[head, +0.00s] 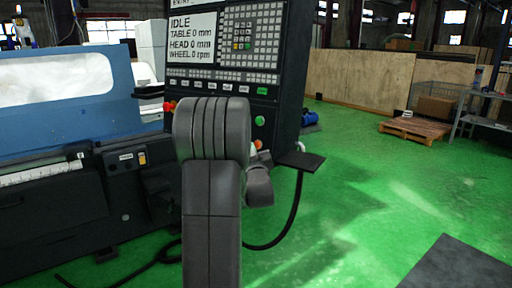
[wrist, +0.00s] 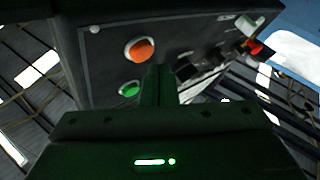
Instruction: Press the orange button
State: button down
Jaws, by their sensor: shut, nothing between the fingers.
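The orange button (wrist: 139,50) is a round button on the dark control panel in the wrist view, left of and above my fingertips. It also shows in the head view (head: 259,143), partly hidden by my arm. A green button (wrist: 129,90) sits below it in the wrist view, and above it in the head view (head: 261,120). My gripper (wrist: 162,70) is shut and empty, its fingers pointing at the panel just beside the orange button. I see no contact with the button; the exact gap cannot be told. In the head view my arm hides the fingers.
Dark switches and a red knob (wrist: 256,47) stick out on the panel to the right of my fingers in the wrist view. The screen (head: 191,38) reads IDLE. A black cable (head: 290,220) hangs below the panel. The green floor at right is mostly clear.

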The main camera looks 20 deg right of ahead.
jog(key=s+a+b, duration=0.1)
jog(key=a, duration=0.1)
jog(key=s+a+r+b, duration=0.1)
jog(key=s, duration=0.1)
jog(key=shift+s+a, duration=0.15)
jog(key=shift+a, duration=0.2)
dwell(0.5)
jog(key=w+d+p, duration=0.1)
jog(key=p, duration=0.1)
jog(key=shift+w+d+p, duration=0.25)
jog(key=shift+p, duration=0.1)
jog(key=p, duration=0.4)
jog(key=shift+s+a+r+b, duration=0.15)
jog(key=shift+s+a+b, duration=0.4)
jog(key=shift+s+a, duration=0.5)
jog(key=shift+s+a+r+b, duration=0.15)
jog(key=shift+s+a+b, duration=0.35)
jog(key=shift+s+a, duration=0.55)
jog(key=shift+w, duration=0.15)
